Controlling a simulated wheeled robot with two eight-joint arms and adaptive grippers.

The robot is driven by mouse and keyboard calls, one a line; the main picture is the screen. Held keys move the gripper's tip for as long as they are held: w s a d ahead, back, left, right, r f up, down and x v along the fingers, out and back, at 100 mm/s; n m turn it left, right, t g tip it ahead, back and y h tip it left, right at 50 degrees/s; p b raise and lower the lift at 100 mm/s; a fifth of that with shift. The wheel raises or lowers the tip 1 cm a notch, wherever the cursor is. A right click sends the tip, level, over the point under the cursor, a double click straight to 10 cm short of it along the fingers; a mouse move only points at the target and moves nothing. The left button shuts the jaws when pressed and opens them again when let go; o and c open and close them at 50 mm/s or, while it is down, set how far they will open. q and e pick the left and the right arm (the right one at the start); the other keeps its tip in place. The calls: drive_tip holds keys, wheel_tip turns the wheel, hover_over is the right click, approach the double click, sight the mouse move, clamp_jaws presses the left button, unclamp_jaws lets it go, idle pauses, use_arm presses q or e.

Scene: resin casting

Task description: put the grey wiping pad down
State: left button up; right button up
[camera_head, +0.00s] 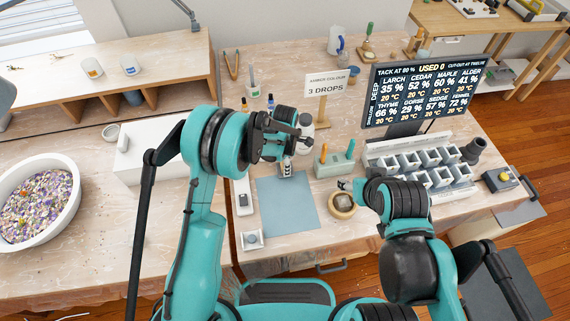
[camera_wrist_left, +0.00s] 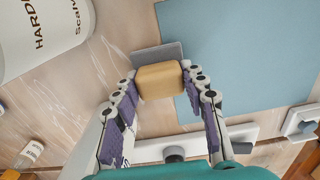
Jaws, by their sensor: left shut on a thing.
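The grey wiping pad (camera_wrist_left: 158,54) shows in the left wrist view as a flat grey plate under a tan block-shaped grip (camera_wrist_left: 160,80). My left gripper (camera_wrist_left: 158,84) is shut on the tan grip, one finger on each side. The pad's edge overlaps the blue mat's edge in that view; I cannot tell whether it touches the table. In the head view my left gripper (camera_head: 290,152) is above the table near the mat's back edge, and its arm hides much of the area. My right gripper (camera_head: 346,186) is over a small round wooden bowl (camera_head: 343,206); its jaw opening is unclear.
The blue mat (camera_head: 287,207) is bare. A white hardener bottle (camera_wrist_left: 40,35) stands close to my left gripper. A green tool holder (camera_head: 333,163), a rack of grey cups (camera_head: 415,165) and a display (camera_head: 424,90) stand to the right. A white scale (camera_head: 244,197) lies left of the mat.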

use_arm(q)
drive_tip(key=shift+f, duration=0.2)
drive_tip(key=o, duration=1.1)
drive_tip(key=shift+r+p, duration=0.45)
drive_tip(key=shift+r, duration=0.1)
drive_tip(key=s+a+r+m+t+p, duration=0.1)
drive_tip(key=s+a+r+m+p, duration=0.15)
drive_tip(key=r, duration=0.85)
drive_tip(key=s+a+r+m+t+p, duration=0.1)
drive_tip(key=a+r+m, duration=0.2)
drive_tip(key=r, duration=0.8)
drive_tip(key=s+a+r+m+t, duration=0.1)
drive_tip(key=s+a+r+m, duration=0.1)
drive_tip(key=s+a+m, duration=0.2)
drive_tip(key=s+a+r+m+t, duration=0.2)
drive_tip(key=s+a+m, duration=0.2)
drive_tip(key=s, duration=0.4)
drive_tip(key=s+a+r+m+t, duration=0.2)
drive_tip(key=s+a+m, duration=0.2)
drive_tip(key=s+m, duration=0.2)
drive_tip(key=shift+s+a+r+m, duration=0.1)
drive_tip(key=shift+a+r+m, duration=0.05)
drive_tip(key=shift+r+m, duration=0.2)
